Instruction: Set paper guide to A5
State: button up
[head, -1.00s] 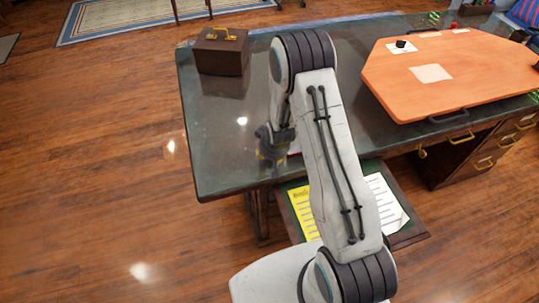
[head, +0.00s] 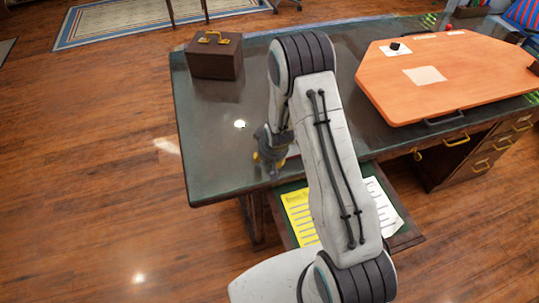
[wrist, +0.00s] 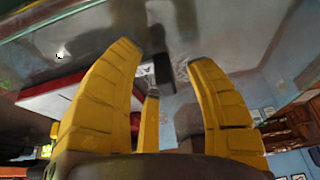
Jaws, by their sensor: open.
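In the wrist view the yellow fingers (wrist: 165,62) are spread open. A small dark block (wrist: 163,72) shows between the fingertips; I cannot tell whether any finger touches it. A flat white piece with a red edge (wrist: 70,95) lies left of it, partly behind the left finger. I cannot tell which part is the paper guide, and no A5 mark is readable. In the head view my arm hides most of this spot.
A brown box with a yellow handle (head: 214,60) stands at the desk's back left. An orange board (head: 450,75) covers the right side. An open drawer below the front edge holds a yellow sheet (head: 299,215) and a white sheet (head: 384,203).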

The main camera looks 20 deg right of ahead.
jog(key=v, duration=1.2)
dwell(0.4)
jog(key=s+r+g, duration=0.1)
jog(key=s+g, duration=0.6)
jog(key=s, duration=1.1)
jog(key=s+r+t, duration=0.2)
jog(key=r+t, duration=0.1)
jog(key=r, duration=0.6)
jog(key=s+r+t, duration=0.3)
jog(key=r, duration=0.6)
jog(key=shift+t, duration=0.3)
jog(key=shift+w+a+r, duration=0.1)
dwell(1.1)
